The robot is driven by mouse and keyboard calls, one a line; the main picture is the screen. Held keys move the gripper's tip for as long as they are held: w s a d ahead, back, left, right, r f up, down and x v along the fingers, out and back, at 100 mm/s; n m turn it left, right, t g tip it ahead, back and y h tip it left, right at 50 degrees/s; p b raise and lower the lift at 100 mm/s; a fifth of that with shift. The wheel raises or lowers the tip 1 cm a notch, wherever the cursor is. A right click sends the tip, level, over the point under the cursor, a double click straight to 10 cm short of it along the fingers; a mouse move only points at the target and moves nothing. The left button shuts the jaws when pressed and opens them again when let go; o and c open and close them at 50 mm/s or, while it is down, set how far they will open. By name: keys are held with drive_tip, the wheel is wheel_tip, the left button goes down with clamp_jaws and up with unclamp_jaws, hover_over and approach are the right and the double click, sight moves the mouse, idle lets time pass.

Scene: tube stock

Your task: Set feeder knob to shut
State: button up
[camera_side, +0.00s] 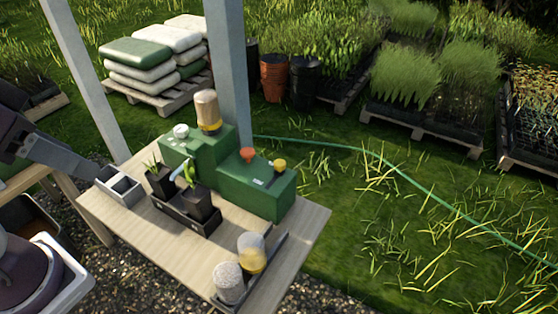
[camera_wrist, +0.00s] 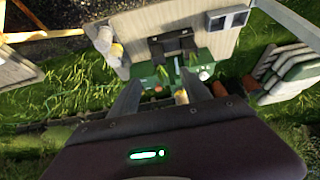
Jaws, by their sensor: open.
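A green two-level machine (camera_side: 262,190) stands on the wooden table in the side view; it also shows in the wrist view (camera_wrist: 145,71). A white knob (camera_side: 181,131) sits on its taller left part, beside an upturned tan bottle with a yellow collar (camera_side: 208,110). An orange-red knob (camera_side: 248,154) and a yellow knob (camera_side: 280,165) sit on the lower right part. I cannot tell which one is the feeder knob, nor read its setting. My gripper (camera_wrist: 158,92) is open, its fingers apart with nothing clearly held between them; it is apart from the machine.
Potted seedlings in a black tray (camera_side: 178,218) stand before the machine. A grey two-cell box (camera_side: 119,186) is at the table's left. Two filled bottles (camera_side: 251,253) stand in a front rack. A grey post (camera_side: 229,70) rises right behind the machine. A hose lies on the grass.

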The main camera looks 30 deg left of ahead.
drive_tip(key=shift+c, duration=0.5)
drive_tip(key=shift+w+r, duration=0.2)
drive_tip(key=shift+w, duration=0.1)
drive_tip(key=shift+c, duration=0.5)
drive_tip(key=w+d+r+m+g, duration=0.1)
drive_tip(key=w+d+r+m, duration=0.15)
drive_tip(key=w, duration=0.55)
drive_tip(key=m+g, duration=0.5)
hover_over(281, 162)
wheel_tip(281, 162, down, 16)
drive_tip(key=shift+s+r, duration=0.1)
drive_tip(key=shift+r, duration=0.1)
wheel_tip(281, 162, down, 7)
drive_tip(key=shift+f, duration=0.2)
drive_tip(key=shift+c, duration=0.5)
